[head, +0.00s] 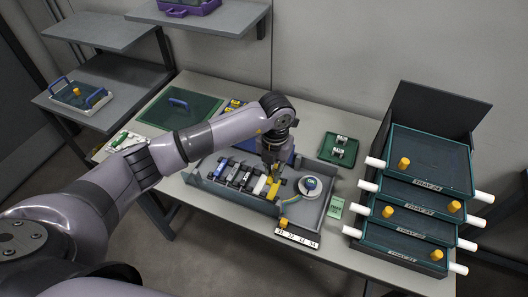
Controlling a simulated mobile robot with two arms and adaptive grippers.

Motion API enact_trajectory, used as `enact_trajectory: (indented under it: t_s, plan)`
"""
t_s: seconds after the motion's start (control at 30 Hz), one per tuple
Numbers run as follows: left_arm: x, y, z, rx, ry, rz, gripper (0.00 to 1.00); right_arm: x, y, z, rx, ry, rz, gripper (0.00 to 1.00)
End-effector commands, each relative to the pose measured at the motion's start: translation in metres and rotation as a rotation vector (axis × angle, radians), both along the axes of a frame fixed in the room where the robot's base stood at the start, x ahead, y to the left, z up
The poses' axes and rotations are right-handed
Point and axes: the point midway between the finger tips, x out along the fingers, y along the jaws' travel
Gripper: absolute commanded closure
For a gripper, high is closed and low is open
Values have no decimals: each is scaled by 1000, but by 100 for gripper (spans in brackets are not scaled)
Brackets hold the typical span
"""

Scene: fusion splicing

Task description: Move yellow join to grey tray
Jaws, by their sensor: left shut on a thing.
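My left gripper (271,168) points down over the middle of the grey tray (311,222) on the table. It is shut on the yellow join (273,189), a small yellow piece just below the fingers, next to a row of black, white and grey pieces (240,178) in the tray. The fingertips are small and dark here, and I cannot tell whether the join touches anything beneath. A thin yellow line runs from near it towards a round white and blue part (311,185) at the tray's right. My right gripper is out of view.
A stack of dark green trays with white handles and yellow knobs (428,160) stands at the right. A small green tray (339,149) is behind the grey tray. A green mat (182,108) lies at the back left. Numbered labels (297,238) sit at the front edge.

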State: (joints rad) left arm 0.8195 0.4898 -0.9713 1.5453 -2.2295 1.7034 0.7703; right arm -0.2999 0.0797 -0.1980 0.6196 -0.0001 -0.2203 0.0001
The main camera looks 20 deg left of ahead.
Motion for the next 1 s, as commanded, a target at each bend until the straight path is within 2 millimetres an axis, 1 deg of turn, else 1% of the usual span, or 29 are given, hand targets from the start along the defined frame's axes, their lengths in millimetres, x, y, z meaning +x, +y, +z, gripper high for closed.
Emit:
enact_trajectory:
  t_s: [0.07, 0.23, 0.43, 0.7, 0.83, 1.0]
  plan:
    - [-2, -3, -2, -3, 2, 3, 100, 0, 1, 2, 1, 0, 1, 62]
    - [-3, -4, -9, -3, 1, 4, 100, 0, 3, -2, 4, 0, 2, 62]
    - [-2, -4, -22, -3, 0, 4, 100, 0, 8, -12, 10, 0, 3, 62]
    - [-3, -4, -45, -4, 2, 3, 100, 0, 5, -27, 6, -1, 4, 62]
    - [-3, -4, -49, -3, 1, 3, 100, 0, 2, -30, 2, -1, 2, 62]
    - [-2, -4, -49, -3, 0, 3, 100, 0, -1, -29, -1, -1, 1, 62]
